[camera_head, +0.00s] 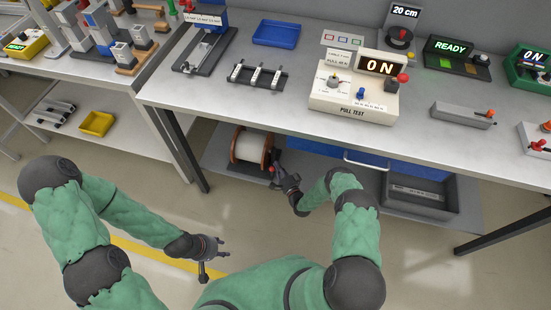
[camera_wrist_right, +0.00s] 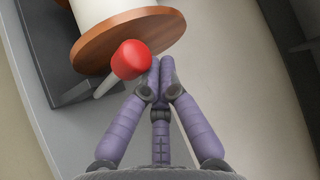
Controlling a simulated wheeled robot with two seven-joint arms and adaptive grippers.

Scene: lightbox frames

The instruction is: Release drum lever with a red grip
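The drum, a white spool with brown round flanges (camera_head: 248,147), sits on the low shelf under the bench. It fills the upper left of the right wrist view (camera_wrist_right: 125,38). Its lever has a grey shaft (camera_wrist_right: 106,86) and a round red grip (camera_wrist_right: 130,59) in front of the flange. My right gripper (camera_wrist_right: 161,64) has its fingertips together just right of the red grip, with nothing seen between them. Whether it touches the grip cannot be told. My left gripper (camera_head: 222,247) is empty, fingers spread, over the floor away from the drum.
The bench top (camera_head: 290,95) overhangs the drum. A bench leg (camera_head: 185,150) stands left of the drum. A blue drawer front (camera_head: 330,148) and a grey bin (camera_head: 420,198) are to its right. The floor in front is clear.

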